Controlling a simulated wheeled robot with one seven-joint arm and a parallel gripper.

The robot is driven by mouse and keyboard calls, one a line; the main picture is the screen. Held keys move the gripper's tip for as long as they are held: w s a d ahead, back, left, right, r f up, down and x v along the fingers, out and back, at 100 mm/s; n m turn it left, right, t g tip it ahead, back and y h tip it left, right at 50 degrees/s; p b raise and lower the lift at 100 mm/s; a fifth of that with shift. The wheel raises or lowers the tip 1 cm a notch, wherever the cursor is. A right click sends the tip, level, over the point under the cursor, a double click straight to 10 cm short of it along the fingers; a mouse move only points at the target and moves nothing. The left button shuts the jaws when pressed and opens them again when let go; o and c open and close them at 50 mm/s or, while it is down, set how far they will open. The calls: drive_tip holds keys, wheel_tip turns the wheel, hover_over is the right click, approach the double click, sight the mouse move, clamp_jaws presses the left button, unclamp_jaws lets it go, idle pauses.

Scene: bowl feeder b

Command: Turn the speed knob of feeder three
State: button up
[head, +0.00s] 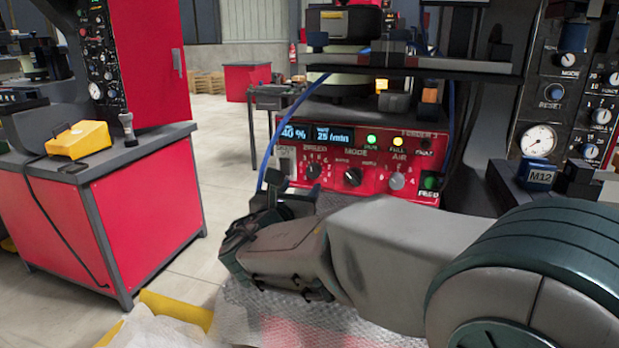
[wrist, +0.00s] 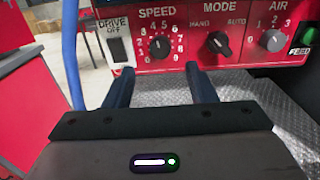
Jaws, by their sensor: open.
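The red control panel (head: 376,201) carries a "FEEDER" label whose digit is hard to read. Its black speed knob (head: 314,170) is at the left, under lit displays reading about "40 %" and "25 /min". In the wrist view the speed knob (wrist: 160,47) sits in a ring of numbers, a little beyond my fingertips. My gripper (wrist: 158,72) is open and empty, with one finger low on each side of the knob's line. The fingers look apart from the knob. In the head view my gripper (head: 284,190) is in front of the panel's left part.
Right of the speed knob are the mode knob (wrist: 218,43) and the grey air knob (wrist: 272,40). The drive switch (wrist: 117,45) is close left. A blue cable (wrist: 71,60) hangs left of the panel. A ribbed metal surface (wrist: 245,95) lies below it.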

sight(312, 172)
drive_tip(key=x, duration=0.8)
drive_tip(key=shift+c, duration=0.3)
drive_tip(key=shift+b, duration=0.3)
drive_tip(key=c, duration=0.9)
